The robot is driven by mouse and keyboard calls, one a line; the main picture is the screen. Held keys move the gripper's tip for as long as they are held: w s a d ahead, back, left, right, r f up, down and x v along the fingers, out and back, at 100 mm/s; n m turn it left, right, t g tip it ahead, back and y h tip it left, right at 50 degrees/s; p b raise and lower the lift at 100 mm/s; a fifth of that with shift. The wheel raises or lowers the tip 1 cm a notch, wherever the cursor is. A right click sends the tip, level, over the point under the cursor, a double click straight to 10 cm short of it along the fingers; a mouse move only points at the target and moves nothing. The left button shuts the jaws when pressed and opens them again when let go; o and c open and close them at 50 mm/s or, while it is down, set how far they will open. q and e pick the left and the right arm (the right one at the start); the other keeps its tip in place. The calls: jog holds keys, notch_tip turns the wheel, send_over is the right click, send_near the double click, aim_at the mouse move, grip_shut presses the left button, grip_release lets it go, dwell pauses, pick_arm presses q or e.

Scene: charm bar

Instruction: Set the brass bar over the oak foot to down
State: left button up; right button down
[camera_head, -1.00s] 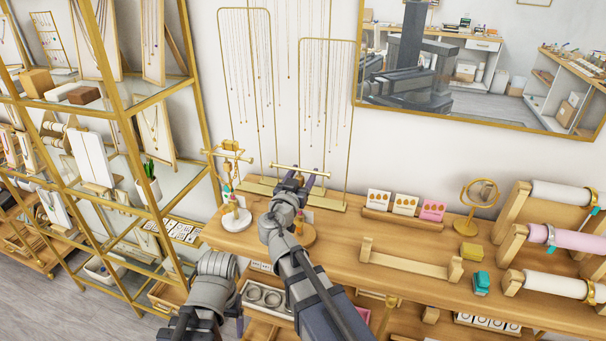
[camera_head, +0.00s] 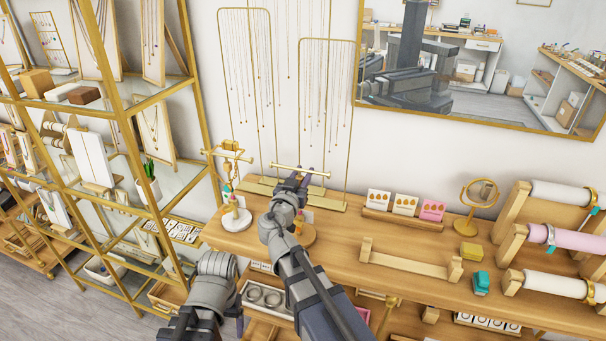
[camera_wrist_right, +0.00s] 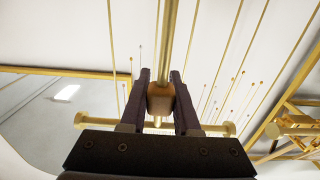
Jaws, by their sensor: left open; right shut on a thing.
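The brass bar (camera_head: 300,170) lies level across the top of its stand, left of the bench's middle. Its round oak foot (camera_head: 306,236) is partly hidden by my right arm. My right gripper (camera_head: 303,181) is at the bar's stand, just below the bar. In the right wrist view my right gripper (camera_wrist_right: 160,96) is shut on a small collar (camera_wrist_right: 160,101) around the brass post (camera_wrist_right: 170,35), with the brass bar (camera_wrist_right: 80,120) crossing close by. My left gripper (camera_head: 238,323) is low in front of the bench, mostly hidden by its arm.
A similar stand with a white foot (camera_head: 235,219) stands close on the left. Tall necklace frames (camera_head: 297,200) stand behind. A brass shelf (camera_head: 130,140) is at far left.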

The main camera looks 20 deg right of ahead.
dwell(0.9)
notch_tip(320, 180, down, 6)
jog(key=b, duration=0.6)
jog(key=shift+f, duration=0.2)
jog(key=c, duration=0.6)
grip_release()
jog(key=shift+c, duration=0.2)
jog(key=v, duration=0.7)
jog(key=shift+s+a, duration=0.25)
jog(key=shift+s, duration=0.1)
